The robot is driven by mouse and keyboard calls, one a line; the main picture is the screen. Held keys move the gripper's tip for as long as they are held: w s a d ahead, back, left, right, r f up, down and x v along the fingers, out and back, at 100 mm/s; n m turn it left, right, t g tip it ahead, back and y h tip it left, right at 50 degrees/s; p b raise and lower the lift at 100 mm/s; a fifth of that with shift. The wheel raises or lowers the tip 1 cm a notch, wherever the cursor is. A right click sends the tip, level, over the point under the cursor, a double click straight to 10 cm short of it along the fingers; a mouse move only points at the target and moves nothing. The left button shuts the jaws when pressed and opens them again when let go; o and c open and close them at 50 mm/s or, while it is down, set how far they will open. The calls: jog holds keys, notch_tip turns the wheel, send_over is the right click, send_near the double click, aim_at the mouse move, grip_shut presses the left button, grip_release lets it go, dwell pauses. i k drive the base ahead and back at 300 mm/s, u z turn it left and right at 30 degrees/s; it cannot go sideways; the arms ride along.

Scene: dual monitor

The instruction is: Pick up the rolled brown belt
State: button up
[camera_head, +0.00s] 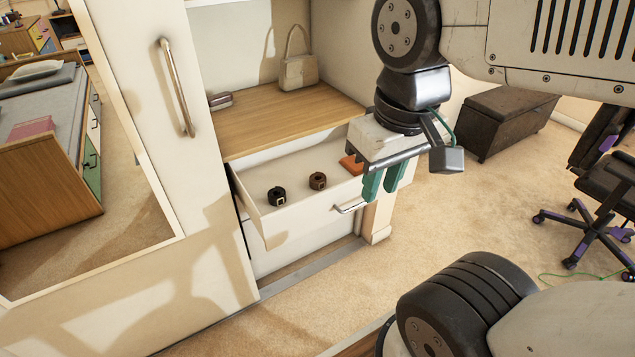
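The rolled brown belt (318,181) lies in the open white drawer (300,216), near the middle of its floor. A similar rolled black belt (277,196) with a metal buckle lies to its left, apart from it. My gripper (382,189) has two green fingers pointing down, to the right of the brown belt and above the drawer's right end. The fingers are apart, with a narrow gap and nothing visible between them. A flat orange-brown item (351,165) in the drawer is partly hidden behind my gripper.
The drawer has a metal handle (349,209) on its front. A wooden shelf (275,120) above it holds a beige handbag (298,72) and a small dark-red item (220,101). A mirrored door (170,95) stands left. A dark ottoman (505,120) and office chair (605,195) are right.

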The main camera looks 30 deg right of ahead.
aim_at(318, 180)
jog(key=z, duration=0.05)
jog(key=k, duration=0.5)
jog(key=z, duration=0.9)
jog(key=i, duration=1.6)
jog(key=u, duration=0.5)
